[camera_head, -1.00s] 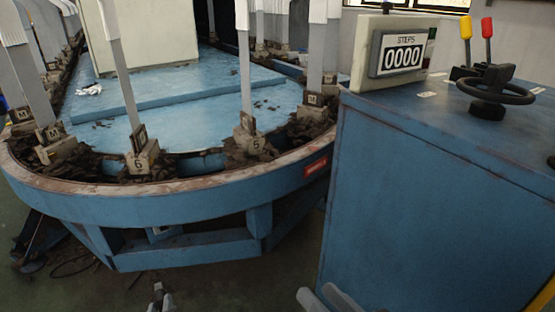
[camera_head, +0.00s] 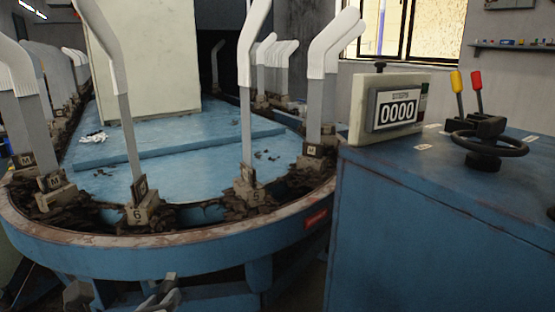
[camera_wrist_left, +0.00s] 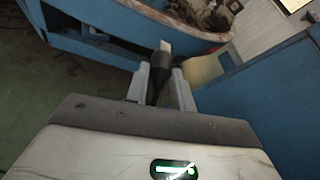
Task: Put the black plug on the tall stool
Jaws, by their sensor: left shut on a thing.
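My left gripper (camera_head: 160,300) shows at the bottom edge of the head view, in front of the oval blue machine. In the left wrist view, my left gripper (camera_wrist_left: 160,85) is shut on the black plug (camera_wrist_left: 157,76), a dark tapered piece with a pale tip pointing away from the wrist. The plug is held in the air, its lower part hidden between the fingers. I cannot make out the tall stool for sure; a tan curved surface (camera_wrist_left: 206,68) beyond the fingers is too partial to name. My right gripper is not in view.
The oval blue machine (camera_head: 180,258) carries several upright sock forms. At right, a blue cabinet (camera_head: 430,240) bears a step counter (camera_head: 392,108), a black handwheel (camera_head: 490,145) and two levers. In the wrist view, green floor (camera_wrist_left: 45,100) is open at left.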

